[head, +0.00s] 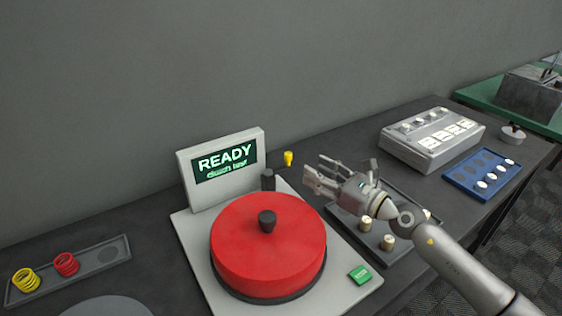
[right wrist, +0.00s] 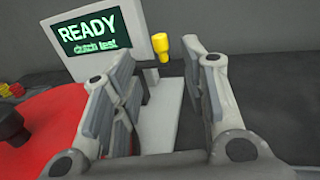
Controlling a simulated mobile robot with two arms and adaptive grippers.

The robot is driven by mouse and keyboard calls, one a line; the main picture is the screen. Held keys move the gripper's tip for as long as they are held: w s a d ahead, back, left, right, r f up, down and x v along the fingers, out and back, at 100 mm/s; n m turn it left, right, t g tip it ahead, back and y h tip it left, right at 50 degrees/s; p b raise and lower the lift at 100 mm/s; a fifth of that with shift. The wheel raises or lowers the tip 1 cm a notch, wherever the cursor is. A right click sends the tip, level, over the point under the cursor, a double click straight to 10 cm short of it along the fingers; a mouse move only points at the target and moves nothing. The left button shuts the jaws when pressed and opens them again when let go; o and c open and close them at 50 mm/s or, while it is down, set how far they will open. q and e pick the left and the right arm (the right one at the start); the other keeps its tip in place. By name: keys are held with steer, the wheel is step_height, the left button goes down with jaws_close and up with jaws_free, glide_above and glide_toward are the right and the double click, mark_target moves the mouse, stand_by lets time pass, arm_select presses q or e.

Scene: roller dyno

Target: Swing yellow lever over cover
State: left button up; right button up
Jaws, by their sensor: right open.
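The yellow lever tip (head: 288,158) stands on a dark arm beside a black post (head: 268,180), at the back right of the machine. The red round cover (head: 268,245) with a black knob (head: 267,221) sits on the light grey base (head: 190,240). The lever points away from the cover, toward the back right. My right gripper (head: 312,178) is open and empty, just right of the yellow tip. In the right wrist view the yellow tip (right wrist: 161,47) shows beyond and between the open fingers (right wrist: 160,90), apart from them. My left gripper is not in view.
A screen (head: 225,165) reading READY stands behind the cover. A green button (head: 360,274) is at the base's front right. A tray (head: 380,245) with brass pieces lies under my right arm. A spring tray (head: 70,270) is at left; a grey box (head: 432,140) and blue tray (head: 482,173) are at right.

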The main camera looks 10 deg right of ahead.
mark_target(291, 157)
steer(key=p+x, duration=0.1)
steer(key=x, duration=0.9)
steer(key=shift+w+a+f, duration=0.1)
steer(key=shift+w+a, duration=0.15)
steer(key=shift+w, duration=0.05)
jaws_close()
